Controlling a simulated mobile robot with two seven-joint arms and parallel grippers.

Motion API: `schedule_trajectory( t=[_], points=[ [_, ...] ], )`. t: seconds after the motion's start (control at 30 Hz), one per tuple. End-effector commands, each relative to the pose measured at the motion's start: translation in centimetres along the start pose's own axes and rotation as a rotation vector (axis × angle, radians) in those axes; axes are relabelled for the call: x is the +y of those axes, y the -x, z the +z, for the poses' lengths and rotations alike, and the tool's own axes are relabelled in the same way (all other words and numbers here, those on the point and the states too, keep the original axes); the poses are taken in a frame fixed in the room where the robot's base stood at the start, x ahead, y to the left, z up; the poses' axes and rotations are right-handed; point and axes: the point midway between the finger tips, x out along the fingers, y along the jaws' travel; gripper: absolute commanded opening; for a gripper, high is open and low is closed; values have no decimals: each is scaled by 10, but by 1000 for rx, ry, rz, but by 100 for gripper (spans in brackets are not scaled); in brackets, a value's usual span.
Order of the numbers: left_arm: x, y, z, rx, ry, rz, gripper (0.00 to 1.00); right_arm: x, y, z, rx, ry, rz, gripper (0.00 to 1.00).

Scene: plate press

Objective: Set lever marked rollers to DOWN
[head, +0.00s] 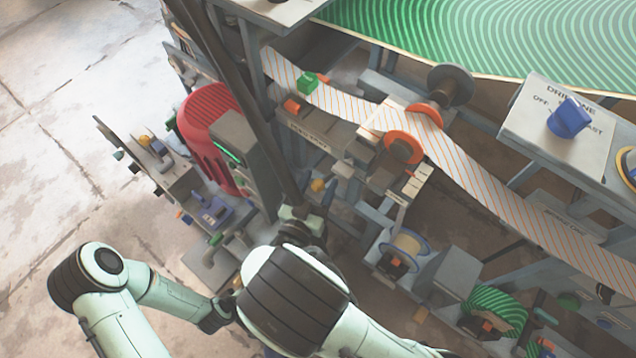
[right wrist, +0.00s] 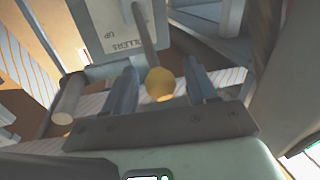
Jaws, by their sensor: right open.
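The rollers lever is a thin grey rod ending in a yellow ball knob (right wrist: 160,84), clear in the right wrist view. The rod runs to a pale plate (right wrist: 118,30) whose upside-down print reads ROLLERS and UP. My right gripper (right wrist: 160,72) is open, with one finger on each side of the knob and a gap to each. In the head view the right gripper (head: 311,203) is beside the small yellow knob (head: 318,185), partly hidden by its own wrist. The lever's setting cannot be told. The left arm shows at lower left; its gripper is hidden.
A red ribbed housing (head: 207,125) stands left of the right gripper. A striped paper web (head: 480,185) runs over orange-ended rollers (head: 402,148) to the right. A panel with a blue knob (head: 568,118) is at far right. Bare floor lies at left.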

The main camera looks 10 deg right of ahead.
Motion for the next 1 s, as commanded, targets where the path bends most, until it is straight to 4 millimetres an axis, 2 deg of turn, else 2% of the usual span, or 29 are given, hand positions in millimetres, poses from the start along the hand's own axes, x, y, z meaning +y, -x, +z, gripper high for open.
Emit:
schedule_trajectory(
  t=[0.3, 0.47, 0.5, 0.77, 1.0],
  points=[
    [0, 0, -1, 4, 0, 0, 43, 0, -3, 0, 0, 0, -1, 57],
    [0, 0, -1, 4, 0, 0, 43, 0, -2, 0, 0, 0, -1, 5],
    [0, 0, -1, 4, 0, 0, 43, 0, -2, 0, 0, 0, -1, 0],
    [0, -1, -2, 6, 0, 0, 43, 0, -2, 2, 14, 7, 0, 0],
    [-2, -6, -8, 23, 2, -2, 43, -2, 0, 16, 110, 37, 7, 0]
  ],
)
